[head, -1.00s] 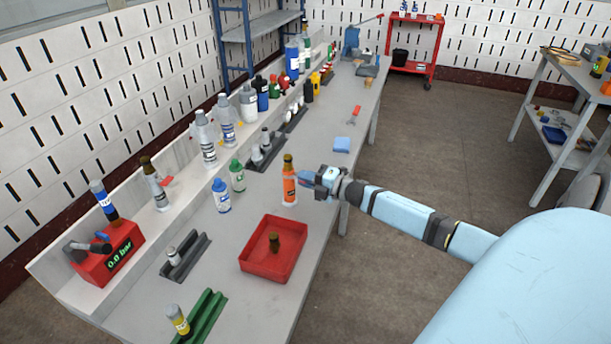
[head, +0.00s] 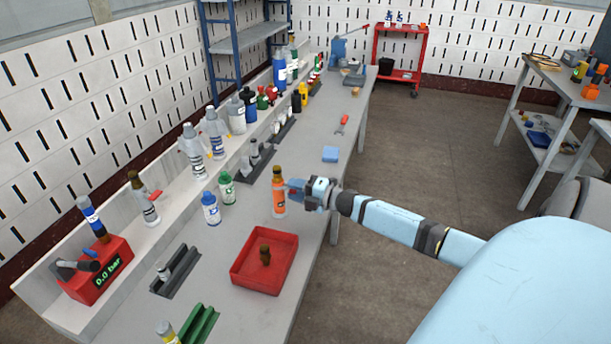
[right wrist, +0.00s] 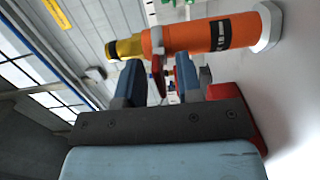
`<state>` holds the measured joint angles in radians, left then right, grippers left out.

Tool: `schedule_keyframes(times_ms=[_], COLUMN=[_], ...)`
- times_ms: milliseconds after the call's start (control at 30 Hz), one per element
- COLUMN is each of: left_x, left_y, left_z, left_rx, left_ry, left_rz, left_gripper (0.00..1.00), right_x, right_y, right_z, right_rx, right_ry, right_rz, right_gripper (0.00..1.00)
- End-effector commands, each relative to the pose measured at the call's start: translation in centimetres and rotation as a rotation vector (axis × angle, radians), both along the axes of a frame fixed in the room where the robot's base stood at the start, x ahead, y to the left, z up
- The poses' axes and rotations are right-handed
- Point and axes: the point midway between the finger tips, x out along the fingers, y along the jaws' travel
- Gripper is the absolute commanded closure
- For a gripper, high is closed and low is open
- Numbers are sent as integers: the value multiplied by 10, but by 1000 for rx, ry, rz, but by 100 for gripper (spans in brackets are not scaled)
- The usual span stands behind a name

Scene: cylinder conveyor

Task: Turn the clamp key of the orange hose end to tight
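The orange hose end (head: 279,197) stands upright on the grey bench, with a brown-yellow fitting on top. In the right wrist view the same orange hose end (right wrist: 188,38) lies across the top of the picture. Its red clamp key (right wrist: 157,72) sticks out below the collar, between my two fingers. My right gripper (head: 295,189) is at the hose end's right side, near its upper part. In the right wrist view the gripper (right wrist: 157,82) is open, with gaps visible beside the key. My left gripper is not in view.
A red tray (head: 287,276) with a brown fitting stands in front of the hose end. A blue bottle (head: 210,208) and a green bottle (head: 226,188) stand to its left. A blue block (head: 330,154) lies behind. A red pressure box (head: 97,272) is at the left.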

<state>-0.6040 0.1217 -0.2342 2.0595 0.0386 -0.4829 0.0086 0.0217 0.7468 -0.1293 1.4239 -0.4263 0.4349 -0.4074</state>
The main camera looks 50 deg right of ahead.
Motion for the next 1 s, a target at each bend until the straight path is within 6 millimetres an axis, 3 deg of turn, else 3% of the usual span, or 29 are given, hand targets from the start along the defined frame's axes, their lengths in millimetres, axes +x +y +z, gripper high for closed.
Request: schedule_keyframes(times_ms=[167, 633, 800, 1000], left_x=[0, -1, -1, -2], left_y=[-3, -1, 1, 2], left_z=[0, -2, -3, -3], left_rx=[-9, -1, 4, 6], left_ry=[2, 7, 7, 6], left_rz=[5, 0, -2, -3], left_gripper=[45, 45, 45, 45], right_x=[-19, -104, -121, -126], right_y=[-8, -42, -50, -52], right_z=[-1, -1, -1, 0], right_rx=[-2, 0, 1, 0], right_ry=[2, 3, 1, 0], right_rz=[0, 1, 0, 1], right_gripper=[67, 67, 67, 67])
